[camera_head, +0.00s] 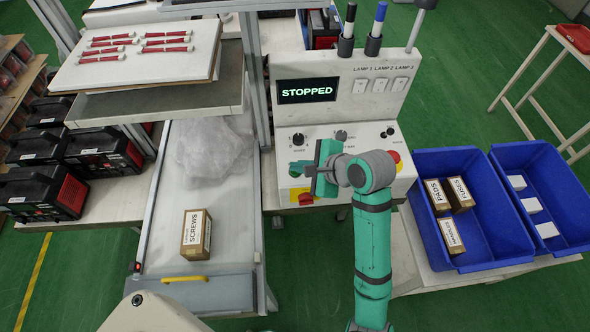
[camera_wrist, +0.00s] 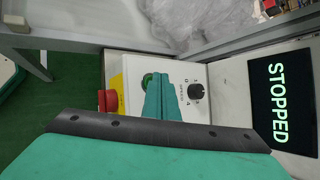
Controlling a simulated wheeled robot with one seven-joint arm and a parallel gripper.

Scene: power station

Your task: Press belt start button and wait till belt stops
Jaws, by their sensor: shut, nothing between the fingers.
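The grey control panel (camera_head: 330,130) carries a display (camera_head: 307,91) that reads "STOPPED"; the display also shows in the wrist view (camera_wrist: 279,100). My gripper (camera_head: 300,167) is over the lower left of the panel. Its shut, empty fingers (camera_wrist: 166,90) reach over the panel beside the green button and partly cover it. I cannot tell whether they touch it. The belt (camera_head: 165,235) is left of the panel, with a screws box (camera_head: 196,236) on it.
Clear plastic wrap (camera_head: 215,150) lies on the belt's far part. A shelf with red parts (camera_head: 140,45) overhangs the belt. Blue bins (camera_head: 440,165) with boxes stand right of my arm. A metal post (camera_head: 252,75) rises left of the panel.

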